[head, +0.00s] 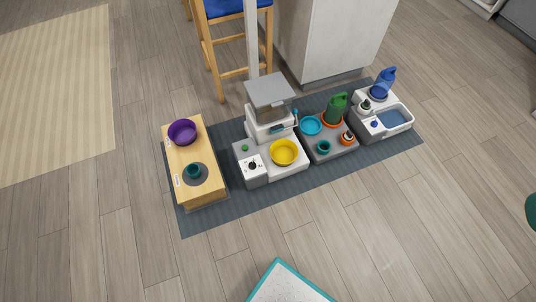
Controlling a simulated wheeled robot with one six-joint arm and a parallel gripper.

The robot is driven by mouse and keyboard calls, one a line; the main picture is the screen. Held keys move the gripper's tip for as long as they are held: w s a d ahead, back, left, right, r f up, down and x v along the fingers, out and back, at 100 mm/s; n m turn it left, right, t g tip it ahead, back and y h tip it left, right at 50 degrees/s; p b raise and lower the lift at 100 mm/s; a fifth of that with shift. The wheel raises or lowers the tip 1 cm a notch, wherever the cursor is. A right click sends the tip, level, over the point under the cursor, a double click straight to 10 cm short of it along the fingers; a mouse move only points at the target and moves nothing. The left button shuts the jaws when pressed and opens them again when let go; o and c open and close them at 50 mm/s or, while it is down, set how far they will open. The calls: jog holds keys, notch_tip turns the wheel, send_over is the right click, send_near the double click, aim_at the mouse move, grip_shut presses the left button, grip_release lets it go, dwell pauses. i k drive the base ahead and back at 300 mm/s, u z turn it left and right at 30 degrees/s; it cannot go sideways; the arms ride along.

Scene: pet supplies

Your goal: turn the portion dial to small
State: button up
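The portion dial (252,166) is a small dark knob on a pale panel at the front left of the white pet feeder (290,170). It is too small to read its setting. A green button (245,148) sits behind it on the same base. The feeder has a grey-lidded hopper (270,90) at the back. A yellow bowl (284,152) rests on its base, right of the dial. My gripper is not in view.
The feeder stands on a dark grey mat (200,221). A wooden stand (199,190) with purple and teal bowls is to its left. A grey tray (333,152) and a white water unit (395,120) are to its right. The floor in front is mostly clear, apart from a teal-edged pale panel (288,287).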

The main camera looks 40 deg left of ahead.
aim_at(252, 165)
jog(key=u, duration=0.25)
jog(key=i, duration=0.65)
jog(key=u, duration=0.9)
jog(key=i, duration=0.3)
jog(key=u, duration=0.25)
